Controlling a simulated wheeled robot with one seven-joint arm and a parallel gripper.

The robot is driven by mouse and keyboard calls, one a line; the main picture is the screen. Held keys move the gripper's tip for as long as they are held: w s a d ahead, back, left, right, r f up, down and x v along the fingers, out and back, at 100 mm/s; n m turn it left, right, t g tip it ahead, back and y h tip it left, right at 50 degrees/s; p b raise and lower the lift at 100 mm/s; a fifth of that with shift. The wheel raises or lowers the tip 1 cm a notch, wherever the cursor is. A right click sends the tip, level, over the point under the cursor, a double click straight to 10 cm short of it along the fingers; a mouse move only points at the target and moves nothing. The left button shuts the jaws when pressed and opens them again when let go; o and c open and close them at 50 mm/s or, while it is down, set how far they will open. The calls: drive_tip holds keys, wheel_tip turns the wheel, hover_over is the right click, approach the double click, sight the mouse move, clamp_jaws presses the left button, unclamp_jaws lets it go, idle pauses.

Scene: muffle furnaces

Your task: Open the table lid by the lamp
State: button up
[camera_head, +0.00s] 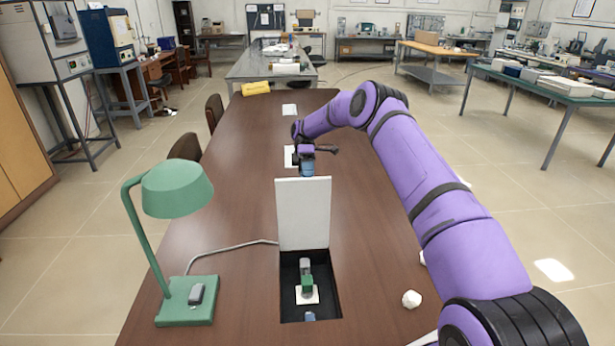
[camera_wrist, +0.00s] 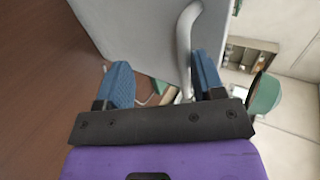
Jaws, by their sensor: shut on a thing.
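The table lid (camera_head: 303,212), a light grey panel, stands raised and about upright at the far edge of a dark recess (camera_head: 334,308) in the brown table. The green lamp (camera_head: 177,190) stands to the left of the recess. My gripper (camera_head: 307,168) is behind the lid's top edge in the head view, its fingertips partly hidden. In the wrist view, the blue fingers of my gripper (camera_wrist: 160,64) are at the lid (camera_wrist: 148,30), with its curved grey handle (camera_wrist: 184,48) between them. The gripper is shut on the handle, though the exact contact is unclear.
A socket-like fitting (camera_head: 306,285) sits inside the recess. A cable (camera_head: 232,246) runs from the lamp to the recess. A white lump (camera_head: 411,299) lies right of the recess. Chairs (camera_head: 185,148) stand along the table's left side. The tabletop between lamp and recess is mostly clear.

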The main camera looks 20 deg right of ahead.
drive_tip(key=shift+s+d+f, duration=0.1)
drive_tip(key=shift+f, duration=0.2)
drive_tip(key=shift+r, duration=0.25)
drive_tip(key=shift+c, duration=0.4)
drive_tip(key=s+a+r, duration=0.1)
drive_tip(key=s+r, duration=0.1)
drive_tip(key=s, duration=0.6)
drive_tip(key=s+a+r, duration=0.1)
drive_tip(key=s+r, duration=0.2)
drive_tip(key=s, duration=0.4)
drive_tip(key=shift+s, duration=0.4)
